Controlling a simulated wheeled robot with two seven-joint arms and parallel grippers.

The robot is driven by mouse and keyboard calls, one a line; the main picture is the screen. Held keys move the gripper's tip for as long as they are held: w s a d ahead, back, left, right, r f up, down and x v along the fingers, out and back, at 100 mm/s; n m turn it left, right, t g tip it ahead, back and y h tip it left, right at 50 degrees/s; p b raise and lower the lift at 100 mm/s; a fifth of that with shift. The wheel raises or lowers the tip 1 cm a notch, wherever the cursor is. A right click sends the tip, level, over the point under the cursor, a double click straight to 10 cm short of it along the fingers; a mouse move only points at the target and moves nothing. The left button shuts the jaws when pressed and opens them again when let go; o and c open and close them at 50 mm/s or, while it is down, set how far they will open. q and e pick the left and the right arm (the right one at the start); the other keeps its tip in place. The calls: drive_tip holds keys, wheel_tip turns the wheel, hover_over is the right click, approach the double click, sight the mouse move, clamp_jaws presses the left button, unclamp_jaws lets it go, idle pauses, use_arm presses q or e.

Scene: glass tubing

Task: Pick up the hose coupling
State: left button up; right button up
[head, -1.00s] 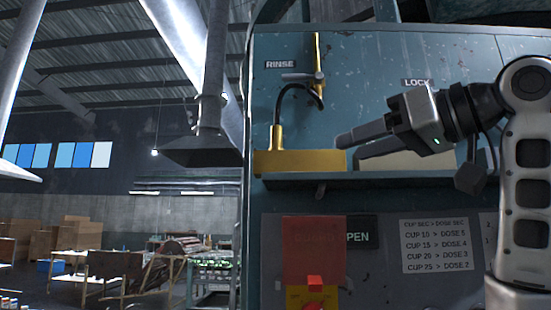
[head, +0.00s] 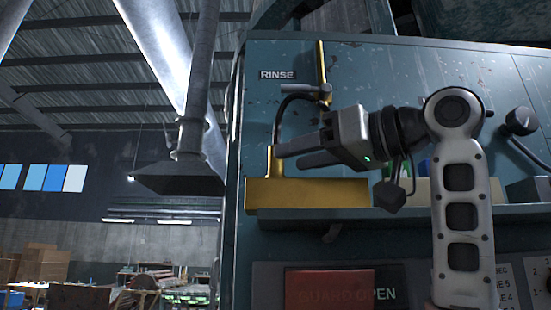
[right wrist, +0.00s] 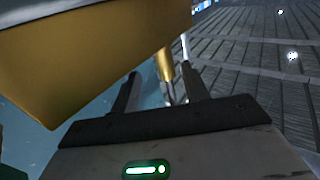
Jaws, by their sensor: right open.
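A black hose (head: 282,108) arcs between an upright brass fitting (head: 275,160) on a gold block (head: 305,193) and a brass pipe (head: 321,62) with a grey lever on the teal panel. Which brass piece is the hose coupling is unclear. My right gripper (head: 288,157) comes in from the right, open and empty, its fingertips overlapping the upright fitting in the head view. Contact cannot be told. In the right wrist view, a brass tube (right wrist: 164,64) shows beyond and between the open fingers (right wrist: 160,74), with the gold block (right wrist: 90,50) close at upper left. My left gripper is out of view.
A narrow shelf (head: 400,217) carries the gold block, with a pale box (head: 418,190) partly behind my right arm. A red guard plate (head: 330,289) is below. A black knob (head: 519,121) juts out at right. Open hall space lies left.

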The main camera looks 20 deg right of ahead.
sight(270, 160)
drive_tip(key=shift+w+a, duration=0.45)
drive_tip(key=shift+w, duration=0.05)
drive_tip(key=shift+w+a+r+p, duration=0.1)
drive_tip(key=shift+w+a+p, duration=0.25)
drive_tip(key=shift+a+p, duration=0.1)
drive_tip(key=p+x, duration=0.1)
drive_tip(key=x, duration=0.2)
drive_tip(key=shift+w+a, duration=0.15)
drive_tip(key=shift+a, duration=0.3)
drive_tip(key=shift+w+a+p, duration=0.1)
drive_tip(key=shift+w+p, duration=0.05)
drive_tip(key=shift+p, duration=0.15)
clamp_jaws()
